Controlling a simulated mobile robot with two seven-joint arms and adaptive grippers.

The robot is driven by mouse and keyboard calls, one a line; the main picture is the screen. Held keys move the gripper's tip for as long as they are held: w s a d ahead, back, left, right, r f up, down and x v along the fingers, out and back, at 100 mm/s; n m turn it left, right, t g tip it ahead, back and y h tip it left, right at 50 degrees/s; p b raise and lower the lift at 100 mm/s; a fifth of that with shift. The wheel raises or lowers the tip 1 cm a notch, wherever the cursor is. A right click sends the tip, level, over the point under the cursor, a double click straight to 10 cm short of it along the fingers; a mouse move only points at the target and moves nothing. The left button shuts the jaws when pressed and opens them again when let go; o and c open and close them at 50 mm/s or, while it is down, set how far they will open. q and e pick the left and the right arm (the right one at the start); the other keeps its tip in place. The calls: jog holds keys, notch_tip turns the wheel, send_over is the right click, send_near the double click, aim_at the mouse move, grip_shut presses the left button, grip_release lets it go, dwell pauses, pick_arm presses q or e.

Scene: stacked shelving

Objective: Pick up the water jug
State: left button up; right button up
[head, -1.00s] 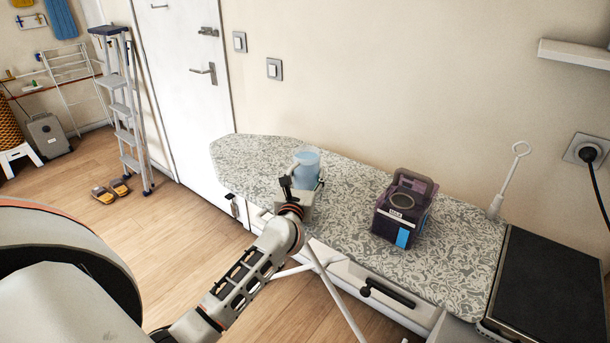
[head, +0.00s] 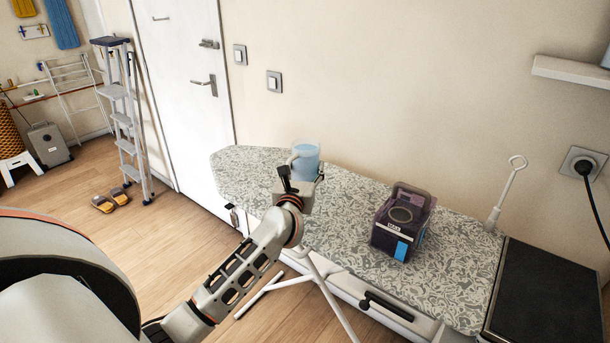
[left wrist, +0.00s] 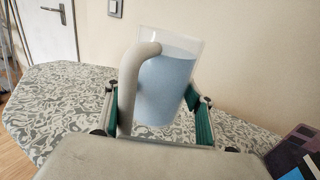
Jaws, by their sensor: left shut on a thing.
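The water jug (head: 307,161) is a clear jug of blue water with a pale handle, above the patterned ironing board (head: 350,205). In the left wrist view the jug (left wrist: 168,88) looks slightly tilted, with its handle (left wrist: 131,85) toward the camera. My left gripper (head: 293,180) is shut on the jug, and its green finger pads (left wrist: 158,118) show on both sides of it. The gripper hides the lower part of the jug in the head view. My right gripper is not in view.
A dark purple container (head: 401,222) stands on the board to the right of the jug. A white upright rod (head: 507,192) and a black panel (head: 548,297) are at the board's right end. The wall is behind. The board left of the jug is clear.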

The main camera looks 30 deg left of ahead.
aim_at(305, 144)
pick_arm(q)
notch_tip(305, 144, up, 2)
jog(key=shift+r, duration=0.15)
notch_tip(305, 144, up, 5)
jog(key=shift+r+p, duration=0.1)
jog(key=shift+p, duration=0.3)
jog(key=shift+r, duration=2.8)
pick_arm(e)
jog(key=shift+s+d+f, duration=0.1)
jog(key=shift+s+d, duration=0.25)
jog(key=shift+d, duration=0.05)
pick_arm(q)
jog(key=shift+r, duration=0.1)
